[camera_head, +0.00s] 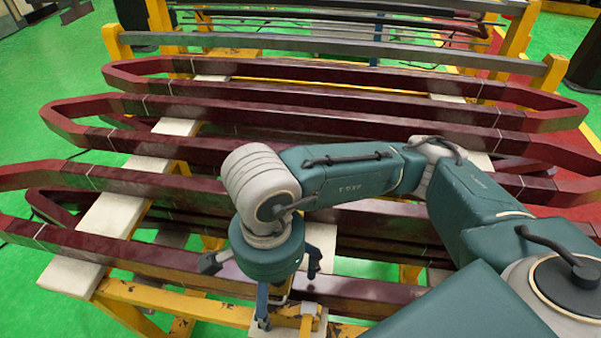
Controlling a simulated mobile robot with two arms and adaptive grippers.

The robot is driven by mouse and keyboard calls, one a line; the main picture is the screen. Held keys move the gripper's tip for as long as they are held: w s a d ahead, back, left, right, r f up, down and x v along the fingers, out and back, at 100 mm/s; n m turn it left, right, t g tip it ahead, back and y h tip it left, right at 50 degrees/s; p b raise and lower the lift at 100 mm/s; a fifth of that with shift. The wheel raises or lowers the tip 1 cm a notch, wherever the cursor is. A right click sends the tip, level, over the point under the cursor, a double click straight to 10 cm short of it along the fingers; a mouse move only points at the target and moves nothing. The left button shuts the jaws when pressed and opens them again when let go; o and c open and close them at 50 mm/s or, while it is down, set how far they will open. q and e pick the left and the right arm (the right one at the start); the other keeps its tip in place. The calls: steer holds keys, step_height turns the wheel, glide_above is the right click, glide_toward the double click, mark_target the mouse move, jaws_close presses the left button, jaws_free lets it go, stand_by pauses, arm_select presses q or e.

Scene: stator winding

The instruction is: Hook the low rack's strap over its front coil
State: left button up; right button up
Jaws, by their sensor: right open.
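Several long dark-red coils lie across a yellow low rack (180,303) on pale support boards. The front coil (150,257) is the one nearest me. My right gripper (262,270) is pointing down over the front coil, with its fingers spread to both sides. Below it a narrow blue strip (262,306), perhaps the strap, hangs at the rack's front edge, with a thin pale hook-like piece beside it. I cannot tell whether the gripper touches the strip. My arm hides the middle of the coils. My left gripper is out of view.
A pale support board (72,277) sticks out at the left front. Behind the coils stands a grey bar (340,48) between yellow posts, with more racks beyond. A dark object (590,60) stands at the far right. Green floor (45,75) is clear on the left.

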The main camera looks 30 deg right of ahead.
steer(key=shift+r, duration=0.15)
steer(key=shift+r+p, duration=1.45)
steer(key=shift+r, duration=1.9)
